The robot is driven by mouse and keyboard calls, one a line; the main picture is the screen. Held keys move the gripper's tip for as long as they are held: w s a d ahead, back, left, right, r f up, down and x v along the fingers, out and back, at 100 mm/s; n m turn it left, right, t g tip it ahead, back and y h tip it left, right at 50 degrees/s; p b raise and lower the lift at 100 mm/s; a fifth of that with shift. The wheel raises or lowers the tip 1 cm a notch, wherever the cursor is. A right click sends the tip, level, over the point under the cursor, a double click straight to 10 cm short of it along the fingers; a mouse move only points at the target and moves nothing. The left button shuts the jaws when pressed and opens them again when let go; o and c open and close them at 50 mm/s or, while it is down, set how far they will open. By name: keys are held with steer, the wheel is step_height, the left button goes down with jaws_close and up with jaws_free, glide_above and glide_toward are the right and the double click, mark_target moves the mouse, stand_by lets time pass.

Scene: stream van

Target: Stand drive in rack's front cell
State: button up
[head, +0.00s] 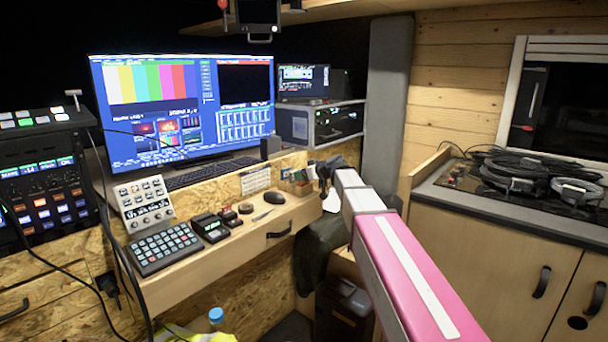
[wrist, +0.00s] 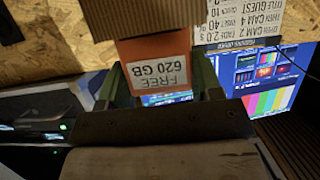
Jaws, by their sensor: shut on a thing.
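In the wrist view, an orange drive (wrist: 132,52) with a white label reading "FREE 620 GB" is between the fingers of my gripper (wrist: 160,84). My gripper is shut on it. The label appears upside down. In the head view, my gripper (head: 325,182) is at the right end of the wooden desk, small and dark, and the drive cannot be made out there. A small rack-like holder (head: 298,182) with coloured items stands on the desk just left of my gripper. Its cells are too small to tell apart.
The desk (head: 225,254) carries a mouse (head: 274,197), a keypad (head: 164,249) and small devices. A large monitor (head: 182,105) and an equipment case (head: 322,122) stand behind. A counter with coiled cables (head: 515,177) is at right.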

steer(key=shift+f, duration=0.35)
steer(key=o, duration=1)
steer(key=shift+o, duration=0.2)
steer(key=v, duration=1.1)
steer(key=s+d+f+m+g+h, duration=0.25)
steer(key=s+f, duration=0.35)
steer(key=f, duration=0.6)
steer(key=s+d+f+m+g+h, duration=0.2)
steer(key=s+d+f+m+h, duration=0.15)
steer(key=s+f, duration=0.55)
steer(key=s+d+f+m+g+h, duration=0.2)
steer(key=s+d+f, duration=0.2)
steer(key=s+f, duration=0.2)
steer(key=s+d+f+m+g+h, duration=0.2)
steer(key=s+d+f, duration=0.3)
steer(key=f, duration=0.4)
steer(key=shift+s+d+h, duration=0.15)
steer(key=shift+s+h, duration=0.25)
steer(key=shift+s, duration=0.45)
